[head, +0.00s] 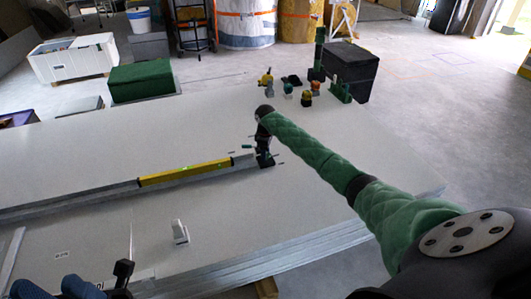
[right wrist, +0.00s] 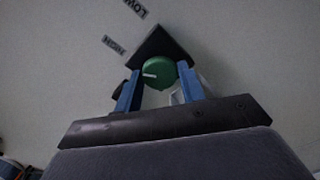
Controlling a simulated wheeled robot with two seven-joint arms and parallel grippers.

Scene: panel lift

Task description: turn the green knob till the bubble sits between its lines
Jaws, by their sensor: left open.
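The green knob (right wrist: 158,73) shows in the right wrist view on a dark block, its white pointer line aimed to the left. My right gripper (right wrist: 160,68) has its two blue fingers on either side of the knob and looks shut on it. In the head view this gripper (head: 264,142) stands over the far panel. A yellow level (head: 185,173) lies on a long rail to its left; its bubble and lines are too small to read. My left gripper (head: 97,284) is open at the lower left, over the near panel, apart from everything.
A small pale bracket (head: 180,232) stands on the near panel (head: 220,245). A green box (head: 141,80) and white crate (head: 73,58) are at the back left. Printed labels (right wrist: 135,8) lie beside the knob.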

